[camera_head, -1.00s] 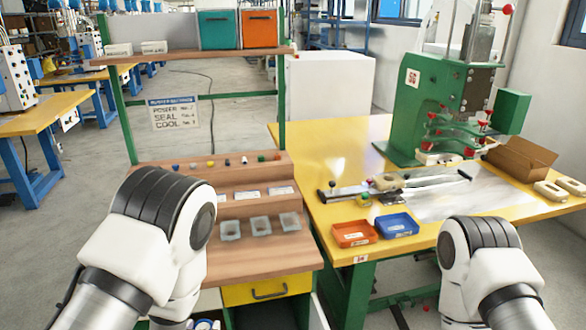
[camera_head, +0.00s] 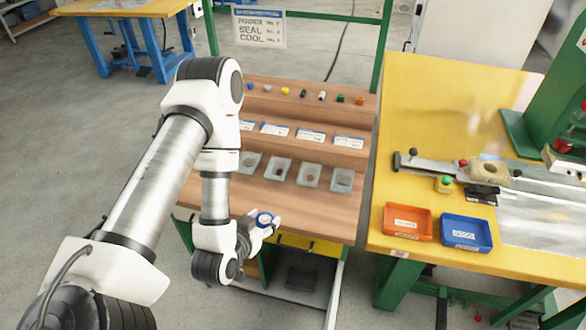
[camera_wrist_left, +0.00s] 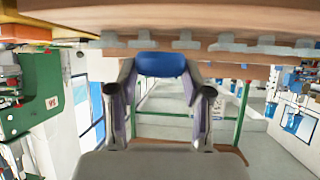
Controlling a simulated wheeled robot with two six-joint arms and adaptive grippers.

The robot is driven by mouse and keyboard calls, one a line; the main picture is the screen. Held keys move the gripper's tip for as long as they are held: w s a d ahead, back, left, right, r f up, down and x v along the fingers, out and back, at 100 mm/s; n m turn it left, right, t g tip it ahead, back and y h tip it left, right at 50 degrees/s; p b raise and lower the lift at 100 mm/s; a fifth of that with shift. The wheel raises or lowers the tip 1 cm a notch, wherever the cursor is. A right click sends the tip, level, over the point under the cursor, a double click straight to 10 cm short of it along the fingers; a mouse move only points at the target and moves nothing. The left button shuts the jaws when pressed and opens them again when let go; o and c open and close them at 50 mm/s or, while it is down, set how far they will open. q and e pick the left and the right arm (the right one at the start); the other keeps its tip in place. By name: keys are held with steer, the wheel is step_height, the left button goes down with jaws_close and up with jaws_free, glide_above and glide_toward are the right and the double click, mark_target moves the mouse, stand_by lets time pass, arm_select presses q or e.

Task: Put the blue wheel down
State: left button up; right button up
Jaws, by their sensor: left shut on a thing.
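The blue wheel (camera_head: 264,219) is in my left gripper (camera_head: 262,224), by the front edge of the wooden bench. In the head view it shows a blue rim and a pale centre. In the left wrist view, the fingers (camera_wrist_left: 160,88) are shut on the wheel (camera_wrist_left: 161,64), which shows as a rounded blue shape between the tips. The wheel's far side is hidden. Whether it touches the bench cannot be told. My right gripper is out of view.
Several grey trays (camera_head: 310,174) stand in a row on the wooden bench (camera_head: 318,212), with small coloured parts on the step above. Bare wood lies before the trays. An orange bin (camera_head: 408,236) and a blue bin (camera_head: 466,246) sit on the yellow table (camera_head: 420,120).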

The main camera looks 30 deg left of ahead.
arm_select(q)
steer(key=s+a+f, duration=0.1)
steer(key=s+a, duration=0.1)
steer(key=a, duration=0.1)
steer(key=b, duration=0.7)
glide_above(273, 197)
steer(key=s, duration=0.1)
steer(key=shift+d+f+n+y, duration=0.1)
steer(key=shift+f+n+y, duration=0.3)
steer(key=shift+f, duration=0.05)
steer(key=f, duration=0.3)
steer(key=shift+w+f, duration=0.1)
steer(key=shift+w, duration=0.25)
steer(key=shift+f, duration=0.3)
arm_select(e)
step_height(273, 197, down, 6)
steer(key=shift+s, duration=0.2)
arm_select(q)
steer(key=shift+f, duration=0.1)
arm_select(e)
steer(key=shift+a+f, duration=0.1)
arm_select(q)
steer(key=o, duration=1.1)
